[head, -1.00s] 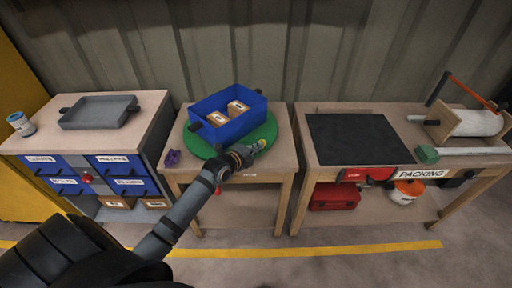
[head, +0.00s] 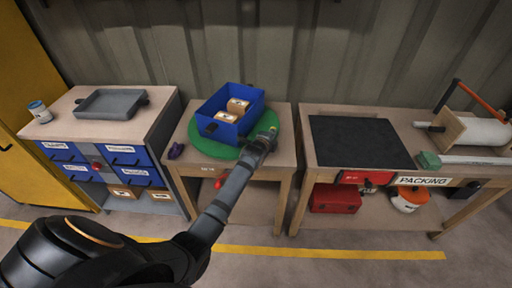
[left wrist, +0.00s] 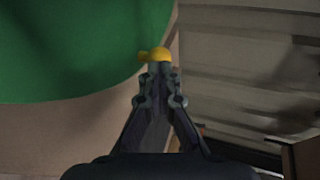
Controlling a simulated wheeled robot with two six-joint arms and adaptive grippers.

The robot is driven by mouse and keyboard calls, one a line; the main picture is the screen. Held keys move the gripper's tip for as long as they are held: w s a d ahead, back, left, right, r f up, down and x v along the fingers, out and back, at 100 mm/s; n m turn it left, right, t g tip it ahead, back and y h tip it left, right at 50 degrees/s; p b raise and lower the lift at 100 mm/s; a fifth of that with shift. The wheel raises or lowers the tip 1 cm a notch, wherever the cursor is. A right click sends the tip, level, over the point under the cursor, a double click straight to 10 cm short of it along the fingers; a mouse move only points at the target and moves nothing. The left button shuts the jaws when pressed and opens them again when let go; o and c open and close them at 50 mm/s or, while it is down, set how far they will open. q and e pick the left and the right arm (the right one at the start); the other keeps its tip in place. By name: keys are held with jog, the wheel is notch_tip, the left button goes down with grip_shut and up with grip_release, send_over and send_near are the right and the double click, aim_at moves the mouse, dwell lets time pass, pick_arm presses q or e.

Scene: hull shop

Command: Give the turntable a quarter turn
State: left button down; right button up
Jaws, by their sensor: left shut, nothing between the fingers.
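The turntable is a green disc (head: 205,137) on the middle wooden table, and its edge fills the upper left of the left wrist view (left wrist: 70,50). A blue bin (head: 231,128) with dark handles stands on it, holding two small cardboard boxes (head: 237,105). A yellow knob (left wrist: 155,55) shows at the disc's rim, small in the head view (head: 273,130). My left gripper (head: 267,138) is shut and empty, its tips right at the knob; I cannot tell whether they touch. My right gripper is not in view.
The left bench holds a grey tray (head: 108,104) and a jar (head: 40,111). The packing table at right carries a black mat (head: 360,140) and a roll holder (head: 470,130). A gap separates the tables.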

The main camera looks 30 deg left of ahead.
pick_arm(q)
jog(key=shift+w+d+f+n+y+b, duration=0.15)
jog(key=shift+w+n+y+b, duration=0.2)
jog(key=shift+w, duration=0.15)
jog(key=w+n+y+b, duration=0.1)
jog(key=w+b, duration=0.1)
jog(key=shift+w+f+g+y+b, duration=0.1)
jog(key=shift+w+g+y+b, duration=0.1)
jog(key=shift+g+y+b, duration=0.15)
jog(key=w+n+y+b, duration=0.1)
jog(key=b, duration=0.1)
jog(key=w+n+y+b, duration=0.1)
jog(key=w+b, duration=0.1)
jog(key=b, duration=0.1)
jog(key=shift+w+a+g, duration=0.1)
jog(key=shift+a+g, duration=0.1)
jog(key=shift+g, duration=0.15)
jog(key=shift+w+a, duration=0.1)
jog(key=shift+w, duration=0.15)
jog(key=shift+r+n+y+b, duration=0.25)
jog(key=shift+r+y+b, duration=0.05)
jog(key=shift+r+b, duration=0.05)
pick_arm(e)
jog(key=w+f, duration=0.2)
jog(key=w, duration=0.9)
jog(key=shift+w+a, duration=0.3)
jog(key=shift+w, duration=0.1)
